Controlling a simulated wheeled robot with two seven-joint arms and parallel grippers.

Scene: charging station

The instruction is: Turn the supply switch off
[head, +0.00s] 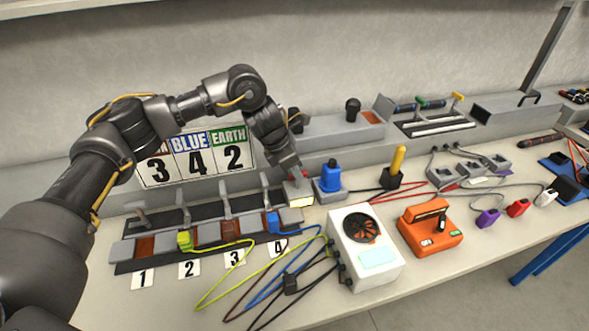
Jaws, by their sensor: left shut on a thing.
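My left arm reaches in from the left and over the bench. Its gripper (294,173) points down onto a small grey box with a yellow-edged label (301,201), which looks like the supply switch. The gripper is shut on the top part of this switch; a bit of red shows there. The jaws hide most of the switch's handle, so I cannot tell its position. My right gripper is out of view.
Left of the switch is a row of numbered lever clamps (207,229) with coloured leads. A blue plug unit (330,178) stands close on its right. A white box (365,248) and an orange tester (430,228) stand in front. A sign (197,157) leans behind.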

